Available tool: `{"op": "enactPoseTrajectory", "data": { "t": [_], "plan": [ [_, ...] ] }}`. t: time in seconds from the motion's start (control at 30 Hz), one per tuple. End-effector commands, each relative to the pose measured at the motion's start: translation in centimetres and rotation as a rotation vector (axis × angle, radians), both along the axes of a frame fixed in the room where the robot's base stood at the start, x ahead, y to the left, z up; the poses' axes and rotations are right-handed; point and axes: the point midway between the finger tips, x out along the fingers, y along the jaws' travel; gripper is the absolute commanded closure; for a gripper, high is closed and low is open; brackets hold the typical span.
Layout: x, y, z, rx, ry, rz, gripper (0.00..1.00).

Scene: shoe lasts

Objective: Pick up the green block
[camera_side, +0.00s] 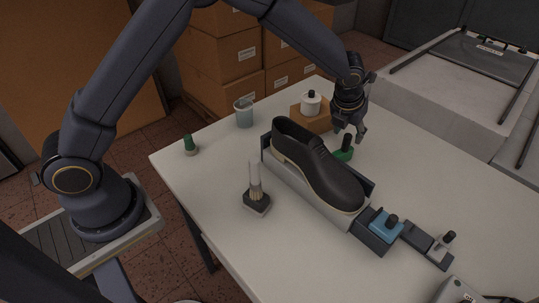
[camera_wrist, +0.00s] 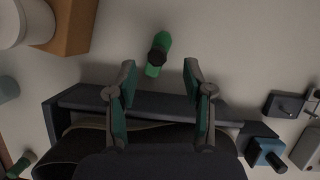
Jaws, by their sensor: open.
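The green block (camera_side: 343,154) lies on the table just behind the black shoe, with a dark knob standing on it. In the wrist view the green block (camera_wrist: 158,57) is at the top centre, just beyond the fingertips and roughly between their lines. My gripper (camera_side: 349,137) is open and empty, and hangs above and close to the block in the side view. In the wrist view my gripper (camera_wrist: 160,70) shows its two fingers spread apart, with nothing between the pads. I cannot tell its exact height above the block.
A black shoe (camera_side: 317,169) sits in a grey holder beside the block. A blue block (camera_side: 384,225) with a knob is at the holder's front end. A wooden box (camera_side: 305,117) carrying a white jar (camera_side: 311,101) stands behind. A brush (camera_side: 256,195) stands left. Table right of the block is clear.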

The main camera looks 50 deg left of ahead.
Motion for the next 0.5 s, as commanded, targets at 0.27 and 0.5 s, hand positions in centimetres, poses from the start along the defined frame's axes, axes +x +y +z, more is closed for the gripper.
{"op": "enactPoseTrajectory", "data": {
  "t": [0.27, 0.5],
  "plan": [
    [1.5, 0.5, -3.7, -0.002, 0.002, 0.001, 0.49],
    [1.6, 0.5, -4.0, -0.003, 0.0, 0.0, 0.49]
  ]
}}
